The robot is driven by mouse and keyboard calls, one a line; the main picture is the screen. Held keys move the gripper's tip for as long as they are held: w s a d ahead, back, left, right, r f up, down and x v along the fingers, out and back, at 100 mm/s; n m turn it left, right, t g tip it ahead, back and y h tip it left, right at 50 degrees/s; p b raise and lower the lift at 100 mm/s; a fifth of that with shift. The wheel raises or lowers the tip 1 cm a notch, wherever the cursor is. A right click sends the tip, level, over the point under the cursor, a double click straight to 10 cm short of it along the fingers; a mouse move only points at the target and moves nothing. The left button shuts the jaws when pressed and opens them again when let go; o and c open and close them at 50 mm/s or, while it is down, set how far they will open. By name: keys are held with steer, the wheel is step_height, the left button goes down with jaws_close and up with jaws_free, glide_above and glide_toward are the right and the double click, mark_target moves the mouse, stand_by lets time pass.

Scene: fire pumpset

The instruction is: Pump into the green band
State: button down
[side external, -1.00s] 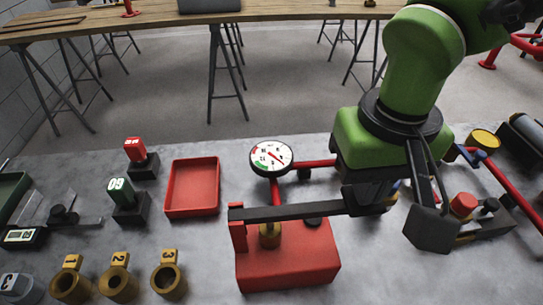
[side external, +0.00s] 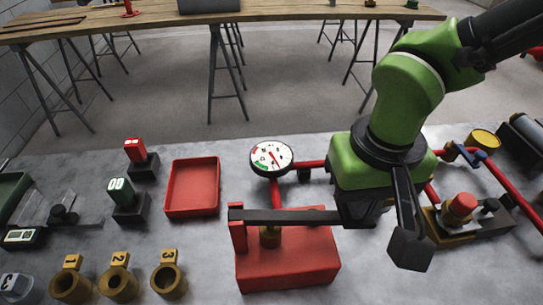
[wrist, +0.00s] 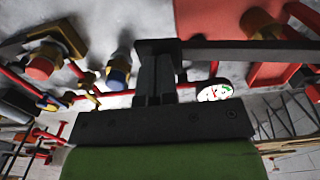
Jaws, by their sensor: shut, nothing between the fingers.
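The red pump box (side external: 290,262) stands at the front middle, with a dark lever bar (side external: 290,216) running across its top from a red post at left. The white dial gauge (side external: 271,157), with green and red marks and a red needle, is behind the pump; I cannot read the needle surely against the green band. My gripper (side external: 362,218) is at the lever's right end, its tips hidden in the side view. In the wrist view the shut fingers (wrist: 155,80) reach the end of the lever (wrist: 240,50); whether they touch cannot be told.
Red pipes (side external: 312,163) run right from the gauge. A red knob (side external: 462,204) and valves stand at right. A red tray (side external: 192,188), two display blocks (side external: 129,198) and several numbered brass rings (side external: 118,283) are to the left. Bare table lies between tray and pump.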

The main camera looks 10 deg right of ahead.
steer(key=shift+f, duration=1.2)
steer(key=shift+r, duration=2.8)
step_height(320, 180, up, 6)
stand_by(0.7)
